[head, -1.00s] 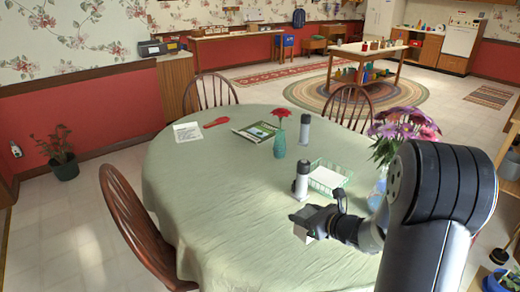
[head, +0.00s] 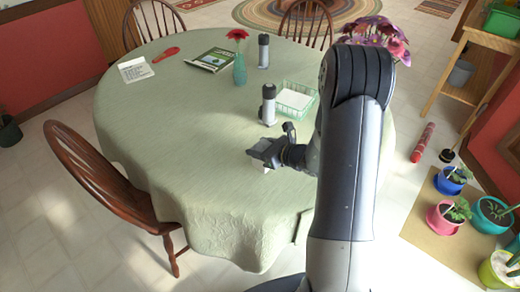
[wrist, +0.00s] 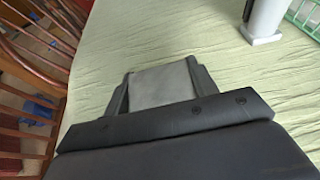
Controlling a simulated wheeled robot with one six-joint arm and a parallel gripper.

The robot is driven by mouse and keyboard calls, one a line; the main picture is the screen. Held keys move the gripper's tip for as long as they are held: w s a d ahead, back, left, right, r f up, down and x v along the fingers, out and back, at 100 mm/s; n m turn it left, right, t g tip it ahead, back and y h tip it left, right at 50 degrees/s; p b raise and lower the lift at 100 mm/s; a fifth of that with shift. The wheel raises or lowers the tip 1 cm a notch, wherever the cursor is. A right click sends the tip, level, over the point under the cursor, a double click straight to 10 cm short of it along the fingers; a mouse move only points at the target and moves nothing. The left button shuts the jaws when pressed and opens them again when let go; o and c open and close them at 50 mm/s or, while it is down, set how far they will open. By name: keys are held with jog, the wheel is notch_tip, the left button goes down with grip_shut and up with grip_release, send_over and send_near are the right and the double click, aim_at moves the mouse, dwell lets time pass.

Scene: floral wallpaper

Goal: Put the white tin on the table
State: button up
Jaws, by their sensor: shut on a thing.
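My gripper (head: 262,155) is over the near right part of the round table (head: 165,120), which has a pale green cloth. It is shut on the white tin (wrist: 162,84), which shows as a pale grey-white block between the two dark fingers in the wrist view. In the head view the tin is mostly hidden by the fingers. The green cloth (wrist: 190,35) lies beneath and beyond the tin in the wrist view. I cannot tell whether the tin touches the cloth.
A white-and-black cylinder (head: 268,105) and a green basket (head: 296,98) stand just beyond my gripper. A teal vase (head: 239,70), a book (head: 210,60) and another cylinder (head: 263,50) are farther back. The cloth left of my gripper is clear. A wooden chair (head: 95,175) stands at left.

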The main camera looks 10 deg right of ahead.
jog(key=shift+f, duration=0.85)
jog(key=shift+f+b, duration=0.25)
jog(key=shift+b, duration=0.05)
jog(key=o, duration=1.1)
jog(key=shift+r, duration=0.1)
jog(key=shift+r, duration=0.1)
jog(key=shift+r+p, duration=0.15)
jog(key=shift+p, duration=0.25)
jog(key=b+v, duration=0.1)
jog(key=v, duration=1.1)
